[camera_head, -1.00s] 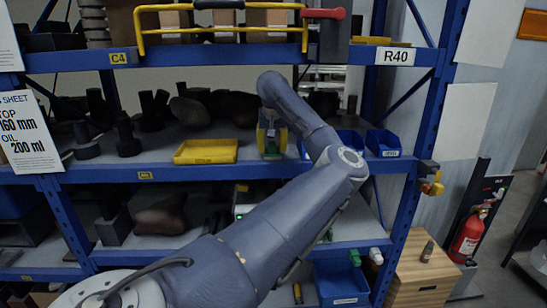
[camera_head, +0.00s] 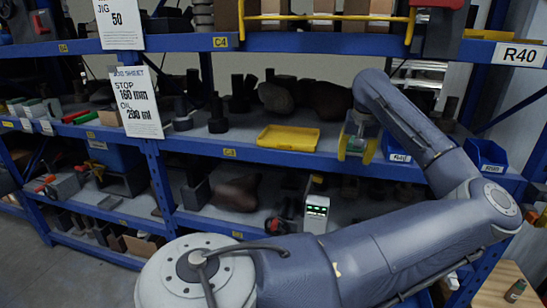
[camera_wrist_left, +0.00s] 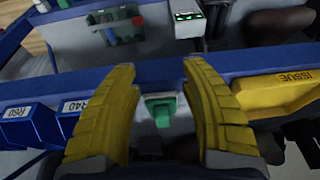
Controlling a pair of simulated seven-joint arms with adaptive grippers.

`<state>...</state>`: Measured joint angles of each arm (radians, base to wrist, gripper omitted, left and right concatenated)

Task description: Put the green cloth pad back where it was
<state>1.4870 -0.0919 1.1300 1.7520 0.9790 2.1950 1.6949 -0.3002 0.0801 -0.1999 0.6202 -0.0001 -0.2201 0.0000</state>
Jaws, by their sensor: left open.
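My left gripper (camera_head: 357,140) points down over the middle shelf, just right of the yellow tray. Its yellow fingers stand apart in the left wrist view (camera_wrist_left: 160,100). My right gripper is not in view.
A yellow tray (camera_head: 288,138) lies left of the gripper, with blue bins (camera_head: 487,156) to the right. Dark parts fill the shelf behind. A white device with green lights (camera_head: 316,213) stands on the shelf below. A blue beam (camera_head: 240,152) edges the middle shelf.

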